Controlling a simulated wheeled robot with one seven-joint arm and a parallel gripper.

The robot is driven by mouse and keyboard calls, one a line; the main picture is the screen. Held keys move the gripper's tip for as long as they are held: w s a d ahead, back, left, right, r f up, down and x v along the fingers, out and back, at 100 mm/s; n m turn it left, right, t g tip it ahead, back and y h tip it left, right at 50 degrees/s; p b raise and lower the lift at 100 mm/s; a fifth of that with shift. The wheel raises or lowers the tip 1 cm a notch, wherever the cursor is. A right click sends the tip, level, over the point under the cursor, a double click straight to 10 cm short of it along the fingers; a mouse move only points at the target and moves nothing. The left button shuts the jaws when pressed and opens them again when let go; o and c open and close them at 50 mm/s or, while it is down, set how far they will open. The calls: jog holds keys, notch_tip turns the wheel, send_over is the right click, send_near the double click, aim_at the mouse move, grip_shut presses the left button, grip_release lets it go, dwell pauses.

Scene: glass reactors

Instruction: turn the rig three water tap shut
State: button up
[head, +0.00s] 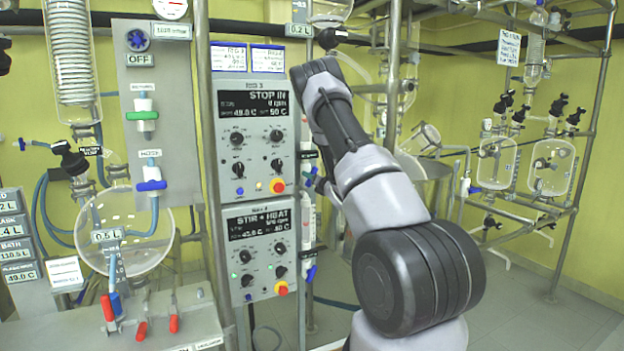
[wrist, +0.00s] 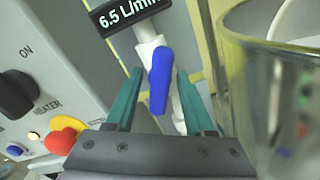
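In the wrist view, a blue tap handle (wrist: 159,88) sits on a white vertical pipe (wrist: 149,45), under a black label reading 6.5 L/min (wrist: 130,11). The handle points down, roughly along the pipe. My gripper (wrist: 159,72) is open, with one teal finger on each side of the handle and a visible gap on both sides. In the head view, my arm reaches to the right edge of the rig three panel (head: 256,140), whose display reads STOP IN. The arm mostly hides the gripper and this tap there.
In the wrist view, a large glass vessel (wrist: 245,85) stands close at the right, and a panel with a red knob (wrist: 63,138) is close at the left. In the head view, the rig four panel (head: 258,250) is below, with another blue tap (head: 311,273) beside it.

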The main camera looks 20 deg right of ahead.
grip_shut()
jog(key=shift+m, duration=0.3)
jog(key=m, duration=0.6)
jog(key=shift+d, duration=0.1)
jog(key=m, duration=0.5)
jog(key=shift+f+m, duration=0.1)
jog(key=shift+m, duration=0.2)
jog(key=shift+o, duration=1.2)
grip_release()
jog(key=shift+s, duration=0.1)
